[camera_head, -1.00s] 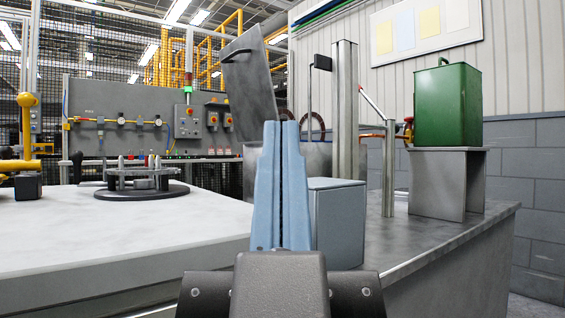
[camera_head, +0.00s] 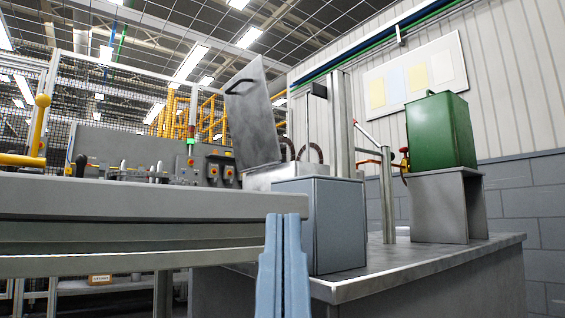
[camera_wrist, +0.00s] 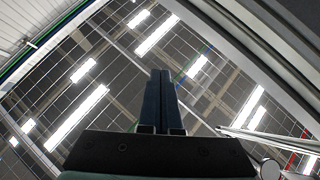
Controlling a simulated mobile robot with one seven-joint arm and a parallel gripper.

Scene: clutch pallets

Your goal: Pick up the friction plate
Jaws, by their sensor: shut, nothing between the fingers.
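My gripper (camera_head: 283,218) points upward at the bottom middle of the head view, in front of the table edge. Its two blue fingers are shut together with nothing between them. In the wrist view my gripper (camera_wrist: 160,74) also shows shut, against the ceiling. I cannot make out a friction plate for certain. Dark brownish rings (camera_head: 316,153) stand partly hidden behind the grey-blue box, far beyond my gripper; I cannot tell whether one is the plate.
A pale table (camera_head: 130,207) is seen almost edge-on at left, its top hidden. A grey-blue box (camera_head: 320,225) stands on a metal bench (camera_head: 425,262). A green canister (camera_head: 440,132) sits on a metal stand (camera_head: 440,205) at right. A tilted metal panel (camera_head: 255,115) rises behind.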

